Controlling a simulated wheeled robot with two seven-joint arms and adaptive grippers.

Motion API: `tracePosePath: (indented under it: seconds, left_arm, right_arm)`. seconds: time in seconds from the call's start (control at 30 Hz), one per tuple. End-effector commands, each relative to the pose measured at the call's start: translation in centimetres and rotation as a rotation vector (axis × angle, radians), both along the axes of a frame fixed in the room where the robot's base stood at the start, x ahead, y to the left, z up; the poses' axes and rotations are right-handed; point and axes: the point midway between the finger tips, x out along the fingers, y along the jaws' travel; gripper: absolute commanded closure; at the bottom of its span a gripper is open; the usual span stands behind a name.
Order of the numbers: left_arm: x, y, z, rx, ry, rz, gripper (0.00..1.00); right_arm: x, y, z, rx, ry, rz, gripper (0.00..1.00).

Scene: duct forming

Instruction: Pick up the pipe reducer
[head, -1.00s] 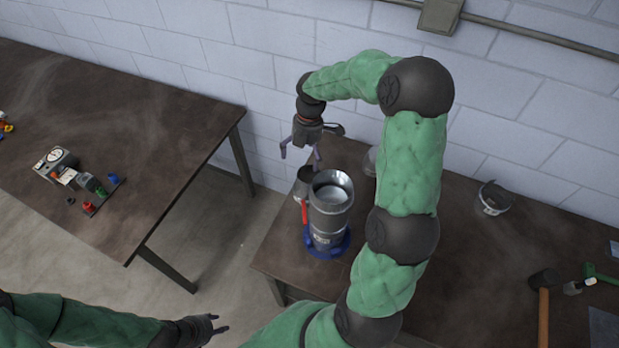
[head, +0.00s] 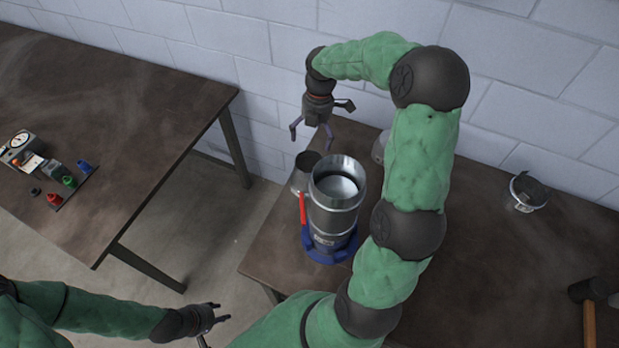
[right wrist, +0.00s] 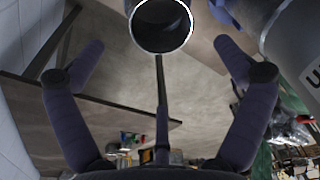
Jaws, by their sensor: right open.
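The pipe reducer (head: 299,180) appears to be the small grey metal piece behind and left of the large duct; its lower part is hidden. In the right wrist view, a round metal opening with a dark inside, likely the reducer (right wrist: 161,28), sits at the top centre. My right gripper (head: 312,139) is open and empty, above and a little behind the reducer, apart from it.
The large upright metal duct (head: 335,218) stands in a blue base (head: 330,253) with a red handle (head: 303,209), close to the reducer. A metal container (head: 526,192) and a hammer (head: 588,310) lie at right. Another table (head: 110,120) stands left, across a floor gap.

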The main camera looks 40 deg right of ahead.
Motion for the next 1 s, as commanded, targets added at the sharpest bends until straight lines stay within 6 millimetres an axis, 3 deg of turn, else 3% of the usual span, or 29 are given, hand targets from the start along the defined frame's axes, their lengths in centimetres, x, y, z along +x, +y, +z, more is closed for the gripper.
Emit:
tracePosePath:
  seconds: [0.03,0.13,0.53,0.77,1.0]
  left_arm:
    - [0.0,0.0,-1.0,0.000,0.000,0.000,0.60]
    - [0.0,0.0,-1.5,0.000,-0.001,0.000,0.60]
    - [0.0,0.0,-2.0,0.000,-0.001,0.000,0.60]
    - [0.0,0.0,-2.2,0.000,-0.001,0.000,0.60]
    - [0.0,0.0,-2.6,0.000,-0.001,0.000,0.60]
  right_arm:
    - [0.0,0.0,-1.0,-0.001,-0.001,0.000,0.00]
    - [0.0,0.0,-1.5,-0.001,-0.001,0.000,0.00]
    - [-0.1,0.7,-6.2,0.001,0.001,0.000,0.00]
    - [-0.2,0.9,-7.6,0.000,0.000,0.000,0.00]
    - [-0.5,1.9,-10.8,0.001,0.001,0.000,0.00]
